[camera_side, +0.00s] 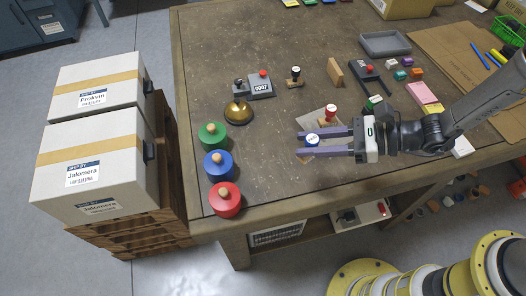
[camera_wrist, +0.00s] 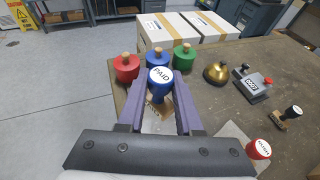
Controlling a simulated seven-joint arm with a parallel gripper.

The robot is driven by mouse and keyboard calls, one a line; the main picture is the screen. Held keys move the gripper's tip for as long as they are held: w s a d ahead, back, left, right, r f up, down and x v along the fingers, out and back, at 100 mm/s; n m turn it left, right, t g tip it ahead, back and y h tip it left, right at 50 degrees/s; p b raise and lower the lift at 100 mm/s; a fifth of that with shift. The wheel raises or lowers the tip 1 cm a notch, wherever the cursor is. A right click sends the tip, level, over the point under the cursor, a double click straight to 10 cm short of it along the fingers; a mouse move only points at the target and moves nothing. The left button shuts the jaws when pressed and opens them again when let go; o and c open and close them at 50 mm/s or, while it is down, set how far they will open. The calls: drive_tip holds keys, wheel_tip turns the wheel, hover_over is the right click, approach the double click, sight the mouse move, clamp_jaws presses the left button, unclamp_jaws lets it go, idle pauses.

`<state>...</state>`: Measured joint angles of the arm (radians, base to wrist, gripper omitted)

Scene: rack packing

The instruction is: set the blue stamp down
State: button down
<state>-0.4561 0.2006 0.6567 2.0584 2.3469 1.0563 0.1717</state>
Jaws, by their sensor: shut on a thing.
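The blue stamp (camera_side: 312,139) has a white round top reading PAID, and in the wrist view its blue handle (camera_wrist: 159,86) stands between the two purple fingers. My gripper (camera_side: 325,142) is shut on it, reaching left over the table near its front edge. In the wrist view my gripper (camera_wrist: 160,93) hides part of the stamp's lower end, and I cannot tell whether its base touches the table. A red-topped stamp (camera_side: 331,114) stands just behind it on a pale sheet (camera_side: 314,119); it also shows in the wrist view (camera_wrist: 258,150).
Round green (camera_side: 212,137), blue (camera_side: 218,167) and red (camera_side: 225,202) pots with wooden knobs line the table's left edge. A brass bell (camera_side: 238,111), a numbering device (camera_side: 260,86) and a black stamp (camera_side: 295,77) stand behind. Bare table lies between pots and gripper.

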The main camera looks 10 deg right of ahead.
drive_tip(key=w+a+f, duration=0.3)
drive_tip(key=w+f, duration=0.1)
drive_tip(key=w+a+f, duration=0.4)
drive_tip(key=shift+a+f, duration=0.1)
drive_tip(key=shift+a, duration=0.05)
drive_tip(key=shift+w+a+f, duration=0.1)
drive_tip(key=shift+a+f, duration=0.05)
drive_tip(key=shift+f, duration=1.6)
drive_tip(key=shift+f, duration=0.1)
drive_tip(key=c, duration=0.6)
unclamp_jaws()
drive_tip(key=v, duration=1.2)
